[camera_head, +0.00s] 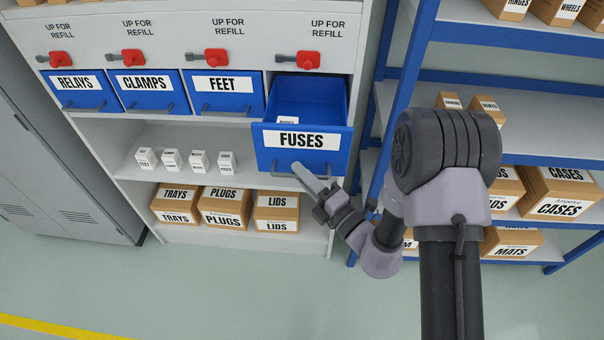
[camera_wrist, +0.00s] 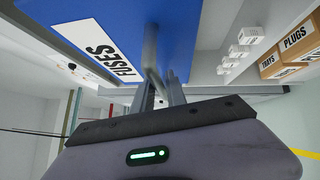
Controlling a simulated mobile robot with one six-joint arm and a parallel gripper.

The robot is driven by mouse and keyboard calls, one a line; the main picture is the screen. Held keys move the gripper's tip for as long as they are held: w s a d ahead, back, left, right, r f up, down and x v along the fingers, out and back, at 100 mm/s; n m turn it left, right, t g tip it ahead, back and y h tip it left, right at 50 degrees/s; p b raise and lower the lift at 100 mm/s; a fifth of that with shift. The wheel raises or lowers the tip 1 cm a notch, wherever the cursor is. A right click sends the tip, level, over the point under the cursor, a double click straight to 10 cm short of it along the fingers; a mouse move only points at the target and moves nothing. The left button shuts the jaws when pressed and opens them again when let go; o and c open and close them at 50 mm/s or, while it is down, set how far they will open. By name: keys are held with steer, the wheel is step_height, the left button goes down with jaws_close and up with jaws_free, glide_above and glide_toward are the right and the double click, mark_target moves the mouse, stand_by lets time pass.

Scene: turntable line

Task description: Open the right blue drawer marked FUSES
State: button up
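The blue FUSES drawer (camera_head: 262,150) is the rightmost in the row and stands pulled well out of the cabinet. Its inside shows, with a small white-labelled item (camera_head: 287,120) in it. Its front also shows close up in the wrist view (camera_wrist: 185,30). A grey bar handle (camera_head: 320,170) runs along the lower front. My gripper (camera_head: 304,174) is at this handle, its fingers close together on the bar (camera_wrist: 151,45). The exact finger contact is partly hidden.
Closed blue drawers RELAYS (camera_head: 75,102), CLAMPS (camera_head: 145,105) and FEET (camera_head: 222,104) are to the left. Red levers (camera_head: 308,60) sit above each drawer. Small white boxes (camera_head: 198,160) and cartons (camera_head: 223,220) stand below. A blue-framed shelf (camera_head: 540,115) is close on the right.

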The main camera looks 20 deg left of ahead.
steer(key=shift+o, duration=1.1)
steer(key=v, duration=1.7)
steer(key=shift+d, duration=0.2)
steer(key=shift+s, duration=0.15)
